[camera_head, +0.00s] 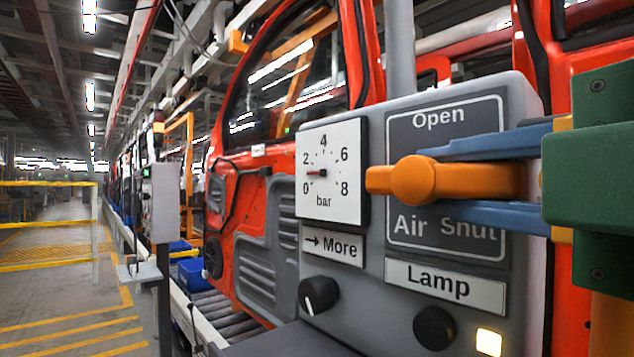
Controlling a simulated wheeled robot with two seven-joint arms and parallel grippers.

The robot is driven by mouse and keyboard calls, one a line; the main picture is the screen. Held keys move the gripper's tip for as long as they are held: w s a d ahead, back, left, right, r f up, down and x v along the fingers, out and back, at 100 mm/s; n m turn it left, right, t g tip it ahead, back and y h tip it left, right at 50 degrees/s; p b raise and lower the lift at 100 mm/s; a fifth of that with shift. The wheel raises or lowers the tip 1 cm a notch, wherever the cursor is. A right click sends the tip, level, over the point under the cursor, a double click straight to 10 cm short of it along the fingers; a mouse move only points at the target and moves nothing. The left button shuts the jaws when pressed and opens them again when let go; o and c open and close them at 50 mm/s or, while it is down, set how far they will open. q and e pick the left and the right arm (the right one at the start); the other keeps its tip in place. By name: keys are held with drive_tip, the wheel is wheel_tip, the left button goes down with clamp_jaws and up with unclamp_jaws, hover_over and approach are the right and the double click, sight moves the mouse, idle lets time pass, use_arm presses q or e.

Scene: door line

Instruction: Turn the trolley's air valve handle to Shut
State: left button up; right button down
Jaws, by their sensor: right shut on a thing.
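The orange air valve handle (465,181) is on the trolley's grey panel (517,100). Its round hub is at the left and its bar lies level, pointing right, between the "Open" label (438,117) above and the "Shut" label (470,230) below. My right gripper (430,183) comes in from the right; its blue fingers are shut on the handle, one above the bar and one below. The lower finger partly covers the "Shut" label. The left gripper is not in view.
A gauge (330,172) marked in bar, its needle between 0 and 2, is left of the handle. Below are a "More" knob (318,295), a "Lamp" knob (435,328) and a lit lamp (489,342). A red door (265,200) stands behind; open floor lies far left.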

sight(522, 182)
drive_tip(key=c, duration=0.7)
unclamp_jaws()
drive_tip(key=shift+s, duration=0.1)
drive_tip(key=shift+s+d+f, duration=0.1)
drive_tip(key=shift+s, duration=0.25)
drive_tip(key=b+v, duration=0.1)
drive_tip(key=v, duration=0.5)
drive_tip(key=shift+s+b, duration=0.3)
drive_tip(key=shift+b, duration=0.05)
drive_tip(key=shift+w, duration=0.15)
